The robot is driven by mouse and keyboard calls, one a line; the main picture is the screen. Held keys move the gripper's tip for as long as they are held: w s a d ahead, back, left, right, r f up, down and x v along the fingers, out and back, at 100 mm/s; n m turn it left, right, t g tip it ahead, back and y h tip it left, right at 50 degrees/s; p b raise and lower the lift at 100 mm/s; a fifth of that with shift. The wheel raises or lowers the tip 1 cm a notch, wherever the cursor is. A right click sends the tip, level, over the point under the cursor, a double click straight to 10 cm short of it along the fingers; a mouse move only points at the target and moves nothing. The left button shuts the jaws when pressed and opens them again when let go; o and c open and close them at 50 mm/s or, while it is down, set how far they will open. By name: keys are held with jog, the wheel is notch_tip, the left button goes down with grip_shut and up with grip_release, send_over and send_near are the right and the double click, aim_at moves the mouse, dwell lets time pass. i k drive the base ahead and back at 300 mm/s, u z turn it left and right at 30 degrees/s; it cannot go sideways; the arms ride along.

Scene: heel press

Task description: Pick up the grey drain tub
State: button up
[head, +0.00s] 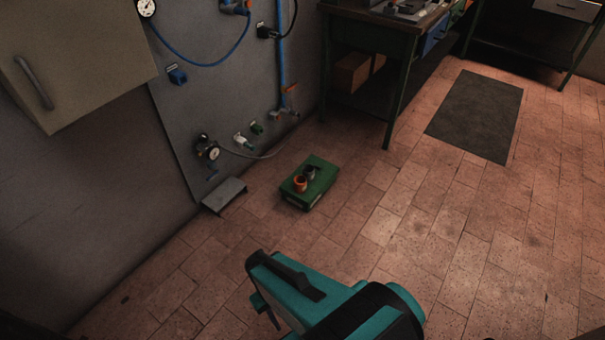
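A small dark grey object (312,172), which looks like the drain tub, stands on top of a green box (321,186) on the floor. An orange cup-like piece (299,184) stands close beside it, to the left and nearer. The grey object is small in the picture, so its exact shape is hard to tell. My gripper (262,283), at the end of my teal arm at the bottom, is well apart from the box and touches nothing visible.
A grey slanted plate (224,195) sits low against the wall panel, left of the green box. Gauges, valves and a hose (254,156) are on the panel. A workbench (385,35) stands behind, a dark mat (476,115) lies right. The tiled floor between is clear.

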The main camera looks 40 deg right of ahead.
aim_at(308, 170)
jog(key=u, duration=0.45)
jog(key=i, duration=1.55)
jog(key=u, duration=0.05)
